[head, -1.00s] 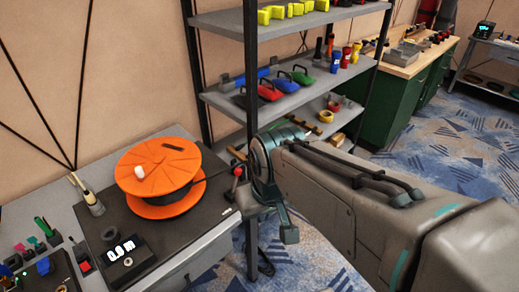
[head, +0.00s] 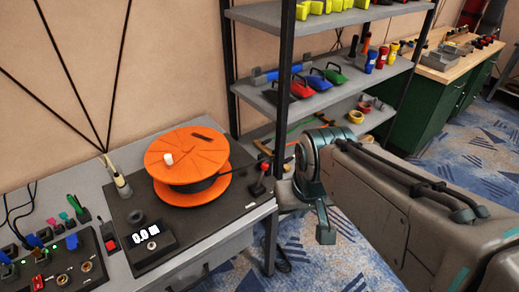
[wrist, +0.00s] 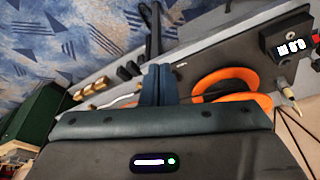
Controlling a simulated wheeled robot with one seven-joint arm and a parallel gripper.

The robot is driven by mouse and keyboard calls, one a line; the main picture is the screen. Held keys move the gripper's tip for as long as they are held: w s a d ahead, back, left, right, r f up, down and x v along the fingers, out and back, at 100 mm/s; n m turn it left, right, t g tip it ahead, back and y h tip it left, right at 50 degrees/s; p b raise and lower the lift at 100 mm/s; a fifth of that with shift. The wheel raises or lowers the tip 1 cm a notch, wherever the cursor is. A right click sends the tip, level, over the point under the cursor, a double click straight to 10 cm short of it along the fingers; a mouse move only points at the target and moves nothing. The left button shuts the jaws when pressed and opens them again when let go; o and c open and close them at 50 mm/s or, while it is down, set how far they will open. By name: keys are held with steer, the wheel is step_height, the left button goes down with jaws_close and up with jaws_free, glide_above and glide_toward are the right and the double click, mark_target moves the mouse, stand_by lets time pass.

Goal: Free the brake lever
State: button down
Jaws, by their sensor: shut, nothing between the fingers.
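The orange cable reel (head: 185,152) lies flat on a dark board on the bench, with a white knob on top. A small lever with a red knob (head: 264,167) stands on a black base at the right of the reel. It looks like the brake lever. A dark cable runs from the reel past it. My gripper (wrist: 158,72) is shut and empty in the wrist view, its fingertips above the bench side near the orange reel (wrist: 228,80).
A shelf rack with a dark post (head: 281,90) stands just behind my wrist. A digital display (head: 146,238) sits in front of the reel. A control panel (head: 65,268) with switches is at left. Carpet lies open to the right of the bench.

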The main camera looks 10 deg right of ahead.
mark_target(261, 177)
steer(key=w+a+f+m+y+b, duration=0.1)
steer(key=w+f+m+y+b, duration=0.2)
steer(key=w+f+y+b, duration=0.35)
steer(key=w+a+f+m+y+b, duration=0.1)
steer(key=w+f+m+y+b, duration=0.25)
steer(key=f+b, duration=0.55)
steer(key=w+d+f+m+t+y+b, duration=0.1)
steer(key=w+d+f+m+t+b, duration=0.1)
steer(key=w+d+t+b, duration=0.3)
steer(key=w+d+f+m+t+y+b, duration=0.2)
steer(key=w+d+f+t+b, duration=0.3)
steer(key=d, duration=0.7)
steer(key=w+m+b, duration=0.1)
steer(key=w+b, duration=0.1)
steer(key=w, duration=0.1)
steer(key=shift+w+t, duration=0.3)
steer(key=shift+w, duration=0.05)
steer(key=shift+a+m, duration=0.1)
steer(key=shift+m, duration=0.15)
steer(key=s+a+b+x, duration=0.1)
steer(key=s+a+x, duration=0.1)
steer(key=x, duration=1)
steer(key=shift+w+a+r, duration=0.25)
steer(key=shift+a+r, duration=0.05)
steer(key=shift+r, duration=0.1)
